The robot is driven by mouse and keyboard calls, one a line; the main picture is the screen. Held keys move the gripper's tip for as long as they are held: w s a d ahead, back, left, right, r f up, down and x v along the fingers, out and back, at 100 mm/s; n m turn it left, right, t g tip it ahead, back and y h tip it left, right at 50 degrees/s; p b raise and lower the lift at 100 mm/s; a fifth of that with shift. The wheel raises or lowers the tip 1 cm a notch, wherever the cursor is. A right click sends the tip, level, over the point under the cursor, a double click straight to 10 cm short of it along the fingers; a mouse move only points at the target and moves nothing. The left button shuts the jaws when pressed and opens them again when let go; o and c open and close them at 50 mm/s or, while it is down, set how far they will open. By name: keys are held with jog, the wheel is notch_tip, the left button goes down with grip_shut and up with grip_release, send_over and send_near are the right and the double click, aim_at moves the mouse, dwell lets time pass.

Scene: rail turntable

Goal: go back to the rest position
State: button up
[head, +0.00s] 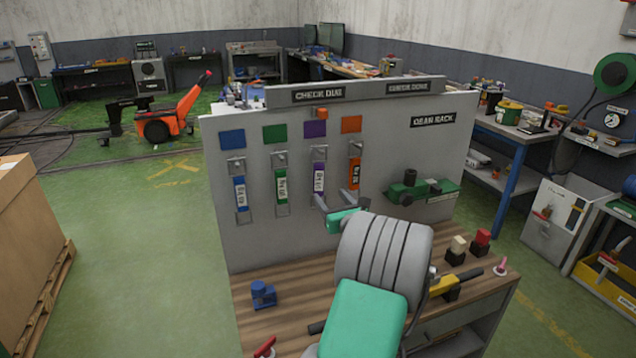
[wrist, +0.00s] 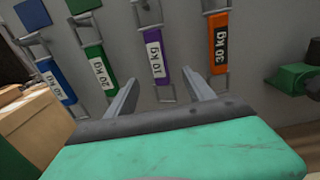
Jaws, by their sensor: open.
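My gripper (head: 335,199) is open and empty in front of the upright grey board, with its arm reaching up from the bench. In the wrist view its two fingers (wrist: 163,88) stand apart, pointing at the board with nothing between them. A purple 10 kg tag (head: 319,178) and an orange 30 kg tag (head: 355,173) hang just beyond the fingers; the purple tag (wrist: 161,70) shows between them in the wrist view. A green tag (head: 282,187) and a blue tag (head: 240,194) hang further left. Whether the fingers touch the board cannot be told.
The wooden bench top (head: 290,295) below holds a blue piece (head: 263,294), red and white-topped blocks and a yellow tool. A green device (head: 420,188) is mounted on the board at right. A large box (head: 25,225) on a pallet stands left; green floor between is clear.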

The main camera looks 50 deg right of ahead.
jog(key=w+a+f+n+g+y, duration=0.1)
jog(key=w+a+n+y, duration=0.25)
jog(key=a+n, duration=0.5)
jog(key=w+a+n+g+y, duration=0.2)
jog(key=w+a+n, duration=0.25)
jog(key=a, duration=0.75)
jog(key=w+a+f+n+g+y, duration=0.1)
jog(key=w+a+n+y, duration=0.25)
jog(key=a+n, duration=0.55)
jog(key=s+a+f+n+g, duration=0.1)
jog(key=s+a+n+g, duration=0.2)
jog(key=a, duration=0.4)
jog(key=s+a+f+n, duration=0.1)
jog(key=s+a+n, duration=0.2)
jog(key=a+n, duration=0.3)
jog(key=s+a+f+n+g, duration=0.1)
jog(key=s+a+n+g, duration=0.1)
jog(key=s+a+n, duration=0.3)
jog(key=s+a+f+n+g, duration=0.1)
jog(key=s+a+n, duration=0.4)
jog(key=s, duration=0.5)
jog(key=shift+a+f+n+g, duration=0.15)
jog(key=shift+a+n+g, duration=0.2)
jog(key=shift+n+g, duration=0.45)
jog(key=shift+c, duration=0.4)
